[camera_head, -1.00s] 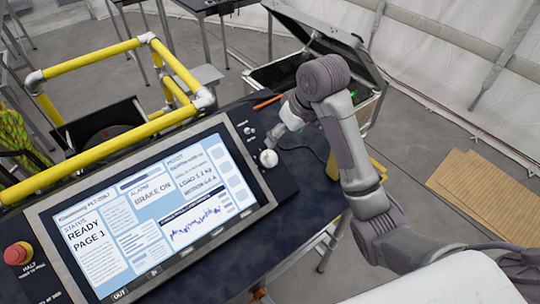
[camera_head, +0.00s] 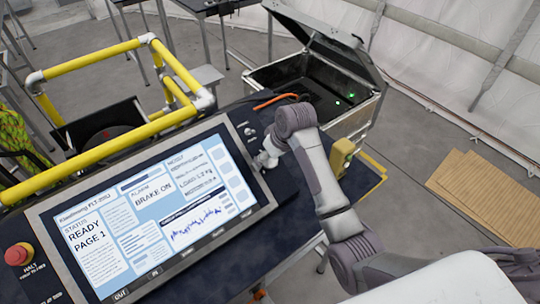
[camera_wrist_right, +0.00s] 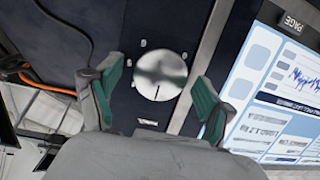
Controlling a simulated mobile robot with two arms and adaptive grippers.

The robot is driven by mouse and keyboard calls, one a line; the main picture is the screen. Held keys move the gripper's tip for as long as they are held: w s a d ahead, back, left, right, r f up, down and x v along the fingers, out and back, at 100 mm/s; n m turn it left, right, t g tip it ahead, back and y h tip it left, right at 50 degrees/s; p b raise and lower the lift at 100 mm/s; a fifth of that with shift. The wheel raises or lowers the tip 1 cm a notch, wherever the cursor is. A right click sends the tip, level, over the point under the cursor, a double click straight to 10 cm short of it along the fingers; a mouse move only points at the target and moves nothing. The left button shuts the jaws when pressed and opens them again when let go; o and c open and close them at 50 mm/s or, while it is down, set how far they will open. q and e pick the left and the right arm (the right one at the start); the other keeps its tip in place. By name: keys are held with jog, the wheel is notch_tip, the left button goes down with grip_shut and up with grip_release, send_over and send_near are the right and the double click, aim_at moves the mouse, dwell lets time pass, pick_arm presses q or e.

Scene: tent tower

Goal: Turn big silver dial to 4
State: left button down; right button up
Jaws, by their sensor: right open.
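The big silver dial (camera_wrist_right: 160,72) shows in the right wrist view as a round, shiny knob on a dark panel. A thin dark mark is at its lower edge in that view. The small labels around it are too small to read. My right gripper (camera_wrist_right: 161,84) is open, with one green-padded finger on each side of the dial and visible gaps to it. In the head view my right gripper (camera_head: 266,156) is at the screen's right edge and largely hides the dial. My left gripper is not in view.
A large screen (camera_head: 150,205) reading "READY PAGE 1" and "BRAKE ON" lies left of the dial. A red button (camera_head: 17,254) is at far left. Yellow rails (camera_head: 90,62) run behind the screen. An open case (camera_head: 330,85) and a yellow device (camera_head: 341,157) are to the right.

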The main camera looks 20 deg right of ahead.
jog(key=c, duration=1.2)
jog(key=shift+o, duration=0.2)
jog(key=m+y, duration=0.1)
jog(key=m, duration=0.3)
jog(key=shift+d+r, duration=0.1)
jog(key=shift+d+m+t+y, duration=0.1)
jog(key=shift+m+t+y, duration=0.3)
jog(key=shift+m, duration=1.7)
jog(key=o, duration=1.2)
jog(key=shift+c, duration=0.2)
